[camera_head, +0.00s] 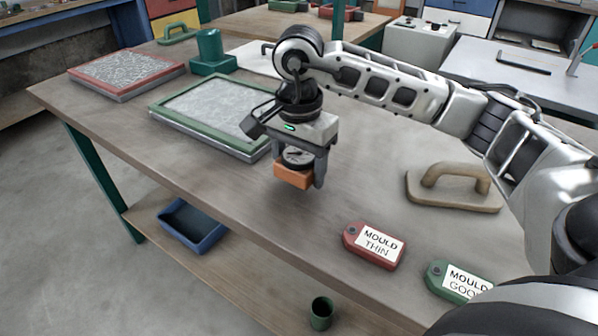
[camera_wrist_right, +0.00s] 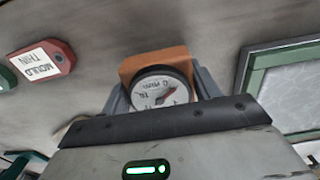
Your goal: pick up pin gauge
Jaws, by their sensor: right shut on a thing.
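The pin gauge (camera_head: 296,168) is an orange block with a round white dial on it. My right gripper (camera_head: 299,172) is shut on it, with one finger on each side, above the table near its front edge. In the right wrist view the gauge (camera_wrist_right: 158,88) sits between the fingers of the right gripper (camera_wrist_right: 160,92), its dial facing the camera. Its underside is hidden, so I cannot tell how far it is from the table top. My left gripper is not in view.
A green-framed mould (camera_head: 215,108) lies just left of my right gripper. A red tag (camera_head: 374,246), a green tag (camera_head: 460,282) and a wooden float (camera_head: 455,188) lie to the right. A red-framed mould (camera_head: 126,70) and a green cup-like holder (camera_head: 210,55) are farther back.

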